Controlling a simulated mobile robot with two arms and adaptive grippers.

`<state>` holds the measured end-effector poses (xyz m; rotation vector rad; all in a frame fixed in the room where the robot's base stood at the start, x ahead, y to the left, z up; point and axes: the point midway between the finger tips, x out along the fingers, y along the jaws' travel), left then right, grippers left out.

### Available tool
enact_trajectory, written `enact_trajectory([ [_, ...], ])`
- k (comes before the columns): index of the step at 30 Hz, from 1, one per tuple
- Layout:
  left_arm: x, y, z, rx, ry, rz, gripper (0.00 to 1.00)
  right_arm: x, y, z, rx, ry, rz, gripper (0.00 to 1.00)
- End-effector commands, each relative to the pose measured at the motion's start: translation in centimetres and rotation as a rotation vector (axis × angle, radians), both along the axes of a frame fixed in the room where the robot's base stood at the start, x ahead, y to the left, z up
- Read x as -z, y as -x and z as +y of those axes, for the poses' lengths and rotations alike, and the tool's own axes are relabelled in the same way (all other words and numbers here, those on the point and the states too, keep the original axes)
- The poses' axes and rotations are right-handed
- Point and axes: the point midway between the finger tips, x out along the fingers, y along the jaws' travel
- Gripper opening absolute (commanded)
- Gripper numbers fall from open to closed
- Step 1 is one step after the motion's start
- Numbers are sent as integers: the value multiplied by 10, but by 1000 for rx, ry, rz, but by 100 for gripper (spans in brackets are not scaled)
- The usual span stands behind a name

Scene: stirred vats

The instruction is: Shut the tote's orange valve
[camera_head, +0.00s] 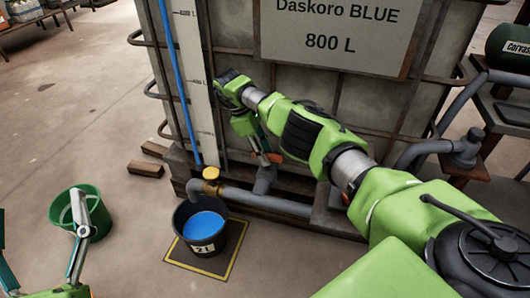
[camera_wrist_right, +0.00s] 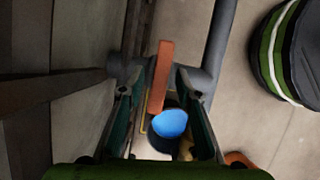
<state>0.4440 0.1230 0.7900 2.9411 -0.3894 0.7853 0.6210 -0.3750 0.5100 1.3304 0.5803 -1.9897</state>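The tote (camera_head: 235,130) stands in a rusty frame behind my right arm, with a "Daskoro BLUE 800 L" sign (camera_head: 335,30). The orange valve lever (camera_wrist_right: 162,75) shows in the right wrist view beside grey pipework; only a small orange part (camera_head: 275,158) shows in the head view. My right gripper (camera_head: 262,150) points down at it. In the wrist view its fingers (camera_wrist_right: 165,85) are open, one on each side of the lever, with visible gaps. My left gripper (camera_head: 40,225) is open and empty at the lower left. Whether liquid flows cannot be told.
A black bucket (camera_head: 205,247) with blue liquid stands on a yellow-edged mat (camera_head: 235,262) under the outlet pipe (camera_head: 265,202). A yellow knob (camera_head: 211,173) tops that pipe. A green bucket (camera_head: 62,213) stands left. More pipework (camera_head: 425,148) and a dark green tank (camera_head: 508,48) are right.

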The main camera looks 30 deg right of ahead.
Motion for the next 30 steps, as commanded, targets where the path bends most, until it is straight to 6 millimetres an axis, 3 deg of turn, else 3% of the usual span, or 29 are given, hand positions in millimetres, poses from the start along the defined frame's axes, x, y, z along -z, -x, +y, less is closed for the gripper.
enact_trajectory([
  [5, 0, 0, 0, -1, 0, 0, 75, -12, -4, 4, -1, 1, -2, 31],
  [12, 0, 0, 0, 0, 0, 0, 75, -51, -15, 16, 1, -1, -2, 31],
  [16, 0, 0, 0, 0, 0, 0, 75, -61, -18, 19, 2, 1, -1, 31],
  [30, 0, 0, 0, 0, 0, 0, 75, -69, -20, 21, 0, 0, 0, 31],
])
